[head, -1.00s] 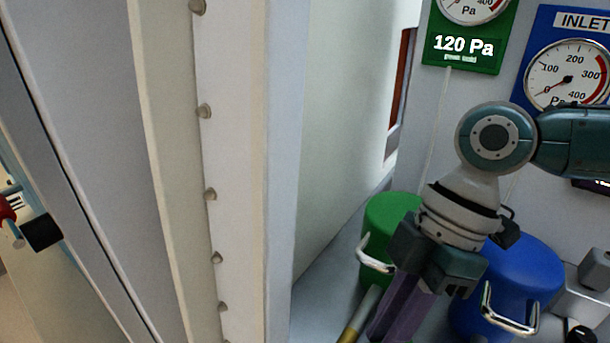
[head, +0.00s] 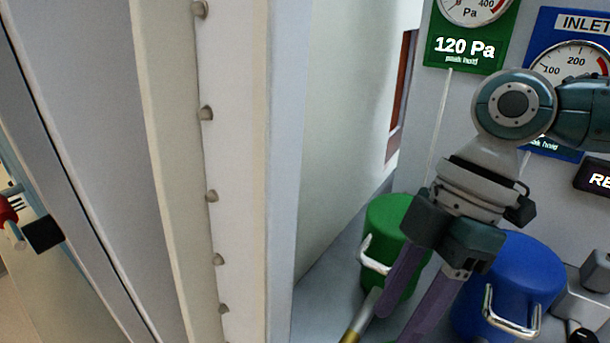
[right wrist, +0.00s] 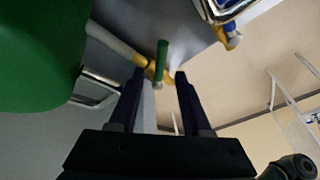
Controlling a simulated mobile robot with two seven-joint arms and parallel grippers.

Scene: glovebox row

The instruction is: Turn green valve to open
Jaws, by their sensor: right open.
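The green valve handle (right wrist: 161,60) shows in the right wrist view as a short green bar on a yellow fitting (right wrist: 151,72) at the end of a grey pipe. In the head view, the grey pipe with its yellow end (head: 357,322) shows at the bottom edge; the handle is mostly cut off there. My right gripper (head: 392,326) points down in front of the green canister, its purple fingers spread. In the right wrist view, the handle appears between the open fingertips (right wrist: 160,76); I cannot tell whether they touch it. My left gripper is out of view.
A green canister (head: 385,222) and a blue canister (head: 522,270), both with metal handles, stand close on either side of my right gripper. A green gauge panel (head: 465,45) reads 120 Pa. A pale panel edge (head: 235,170) stands to the left.

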